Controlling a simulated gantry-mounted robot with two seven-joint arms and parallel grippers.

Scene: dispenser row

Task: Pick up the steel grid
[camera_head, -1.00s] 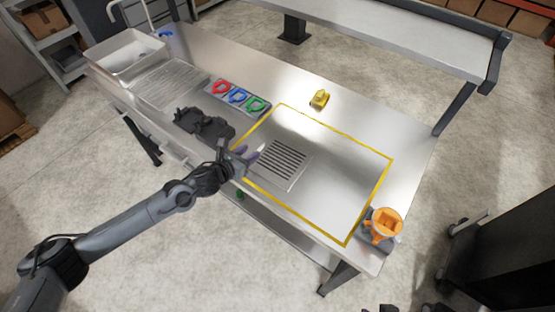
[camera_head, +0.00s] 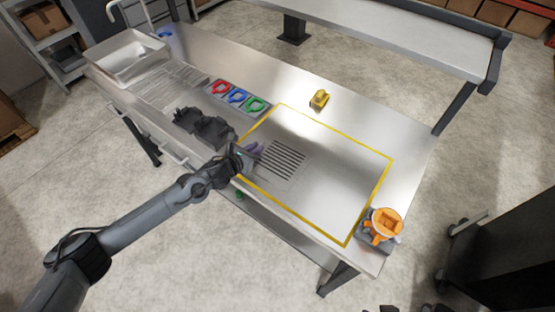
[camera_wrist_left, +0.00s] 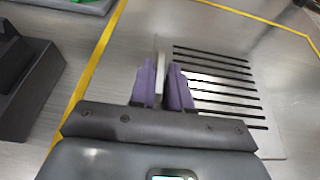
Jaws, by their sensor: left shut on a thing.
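The steel grid (camera_head: 284,158) is a pale metal plate with a row of dark slots. It is inside the yellow outline on the steel table, and it also shows in the left wrist view (camera_wrist_left: 215,85). My left gripper (camera_head: 255,149) is at the grid's left edge. In the left wrist view its purple fingers (camera_wrist_left: 161,82) are closed on a thin pale upright strip at that edge. I cannot tell whether the grid is lifted off the table. My right gripper is not in view.
The yellow outline (camera_head: 336,138) bounds mostly bare steel. A black holder (camera_head: 202,128) and a tray of red, blue and green pieces (camera_head: 238,97) are to the left. A yellow object (camera_head: 319,99) stands behind; an orange-and-white container (camera_head: 383,226) stands at the right front corner.

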